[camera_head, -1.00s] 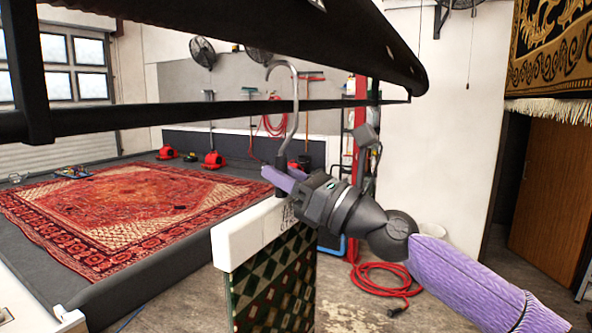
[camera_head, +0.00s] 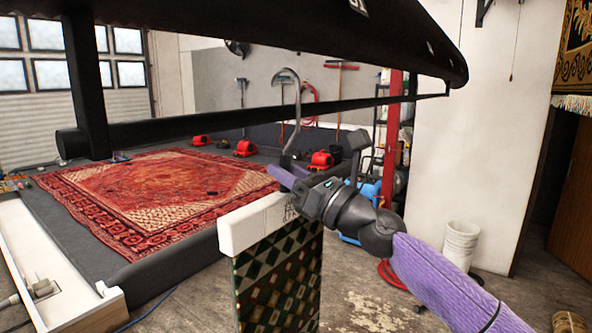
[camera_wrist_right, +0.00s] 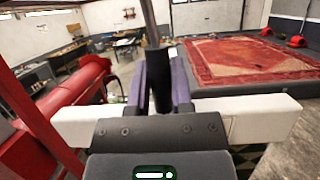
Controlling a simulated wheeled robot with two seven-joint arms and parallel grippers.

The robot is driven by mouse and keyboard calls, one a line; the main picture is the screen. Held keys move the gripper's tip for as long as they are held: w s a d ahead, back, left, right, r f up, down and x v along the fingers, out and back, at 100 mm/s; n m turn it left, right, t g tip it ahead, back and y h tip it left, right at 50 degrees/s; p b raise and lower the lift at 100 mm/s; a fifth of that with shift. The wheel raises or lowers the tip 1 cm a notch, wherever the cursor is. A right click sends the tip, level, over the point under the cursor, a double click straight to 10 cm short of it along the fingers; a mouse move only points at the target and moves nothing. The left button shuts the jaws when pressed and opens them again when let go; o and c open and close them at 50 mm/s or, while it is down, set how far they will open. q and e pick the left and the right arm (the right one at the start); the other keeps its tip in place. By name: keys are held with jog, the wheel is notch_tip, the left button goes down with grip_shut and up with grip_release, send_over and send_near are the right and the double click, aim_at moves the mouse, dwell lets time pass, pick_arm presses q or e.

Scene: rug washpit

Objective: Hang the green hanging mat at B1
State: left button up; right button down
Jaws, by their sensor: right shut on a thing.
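The green hanging mat (camera_head: 283,281) has a diamond pattern and hangs from a white clamp bar (camera_head: 252,222) with a grey metal hook (camera_head: 291,105) on top. My right gripper (camera_head: 289,176) is shut on the hook's dark lower stem, just above the bar. The wrist view shows the purple fingers (camera_wrist_right: 161,88) on both sides of the stem, with the white bar (camera_wrist_right: 262,116) below. In the head view the hook's curved top overlaps the dark rail (camera_head: 215,128); I cannot tell whether they touch. No B1 label is readable. My left gripper is not in view.
A wide black beam (camera_head: 290,32) crosses above the rail. A red patterned rug (camera_head: 165,195) lies on a dark platform behind. Red blowers (camera_head: 321,160) stand at its far edge. A white bucket (camera_head: 460,243) stands on the floor at right.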

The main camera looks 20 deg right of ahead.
aim_at(287, 198)
dwell(0.4)
jog(key=shift+f+b, duration=1.45)
jog(key=shift+f, duration=0.65)
jog(key=c, duration=0.5)
grip_release()
jog(key=shift+o, duration=0.3)
